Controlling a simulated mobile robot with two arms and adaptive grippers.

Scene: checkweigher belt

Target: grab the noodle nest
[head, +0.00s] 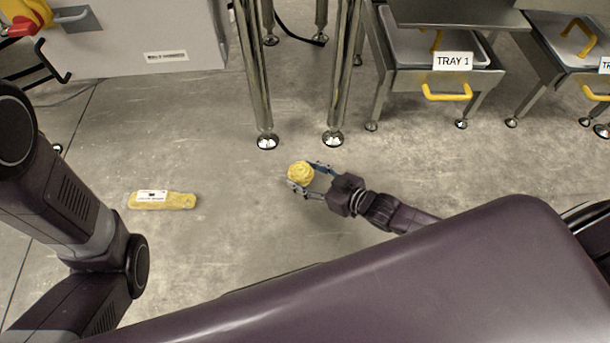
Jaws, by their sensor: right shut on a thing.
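The noodle nest (300,172) is a round yellow coil in the middle of the head view. My right gripper (305,180) comes in from the right and is shut on it, with one finger on the far side and one on the near side. I cannot tell whether the nest touches the floor or is held above it. My left arm shows at the left edge, but its gripper is out of view.
A yellow pack with a white label (160,200) lies on the concrete floor to the left. Shiny metal legs (262,110) stand just beyond the nest. A stand with TRAY 1 (440,79) is at the upper right, a grey cabinet (150,40) at the upper left.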

